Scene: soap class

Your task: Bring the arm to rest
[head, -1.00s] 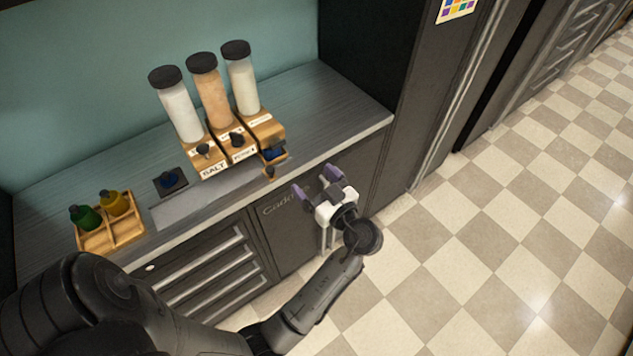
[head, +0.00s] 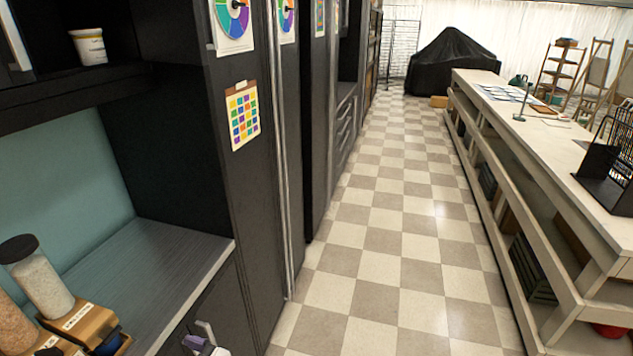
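My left gripper (head: 200,343) shows only in part at the bottom edge of the head view, in front of the dark cabinet below the counter. A purple finger pad and some pale parts of it are visible. The rest of the gripper and its arm are cut off, so its opening cannot be made out. No held object shows. My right gripper is not in view.
A jar of pale grains (head: 42,280) on a wooden dispenser and a jar of orange grains (head: 12,328) stand on the grey counter (head: 165,262) at lower left. A checkered aisle (head: 375,220) runs clear between tall dark cabinets (head: 240,190) and a long shelved bench (head: 540,130).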

